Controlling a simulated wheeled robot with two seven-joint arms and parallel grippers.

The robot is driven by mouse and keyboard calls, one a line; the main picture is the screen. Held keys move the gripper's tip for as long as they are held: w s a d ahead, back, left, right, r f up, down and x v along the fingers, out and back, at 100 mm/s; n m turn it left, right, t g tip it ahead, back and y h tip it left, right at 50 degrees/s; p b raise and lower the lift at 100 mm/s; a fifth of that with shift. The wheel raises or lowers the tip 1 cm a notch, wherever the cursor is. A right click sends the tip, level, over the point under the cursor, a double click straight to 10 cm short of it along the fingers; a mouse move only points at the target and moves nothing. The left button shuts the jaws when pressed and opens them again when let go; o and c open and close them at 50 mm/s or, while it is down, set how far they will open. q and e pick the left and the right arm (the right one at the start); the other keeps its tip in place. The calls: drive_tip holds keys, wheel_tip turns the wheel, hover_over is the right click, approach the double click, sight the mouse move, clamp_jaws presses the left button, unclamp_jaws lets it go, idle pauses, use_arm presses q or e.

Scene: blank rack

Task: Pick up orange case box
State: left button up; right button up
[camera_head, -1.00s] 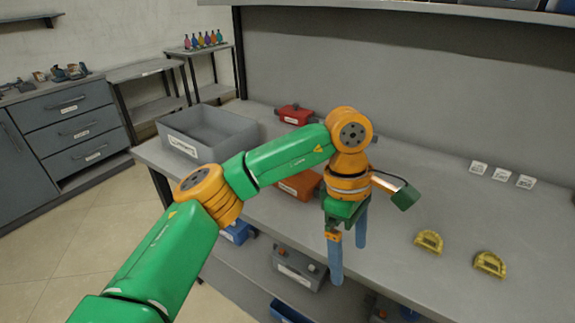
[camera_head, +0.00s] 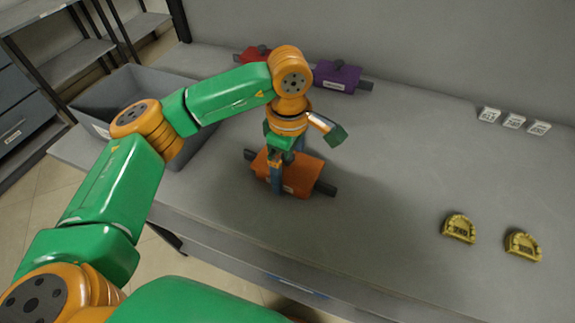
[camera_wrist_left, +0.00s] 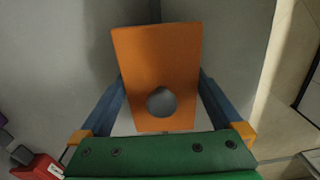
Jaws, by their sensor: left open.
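The orange case box (camera_head: 298,174) lies on the grey table, partly covered by my left gripper (camera_head: 284,176) in the head view. Dark parts stick out at both its ends. My left gripper is open, pointing down over the box. In the left wrist view the orange case box (camera_wrist_left: 150,60) lies between the two blue fingers of the left gripper (camera_wrist_left: 160,92), one along each side, with a round grey knob on top. I cannot tell whether the fingers touch it. My right gripper is not in view.
A red case (camera_head: 254,54) and a purple case (camera_head: 337,76) lie at the back of the table. A grey bin (camera_head: 112,92) stands at the left. Two yellow pieces (camera_head: 459,228) (camera_head: 523,246) lie at the right. The table between is clear.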

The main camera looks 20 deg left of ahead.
use_arm(q)
drive_tip(key=shift+w+a+f, duration=0.2)
drive_tip(key=shift+f, duration=0.05)
drive_tip(key=shift+s+d+r, duration=0.1)
drive_tip(key=shift+d, duration=0.05)
drive_tip(key=c, duration=0.9)
drive_tip(key=shift+c, duration=0.5)
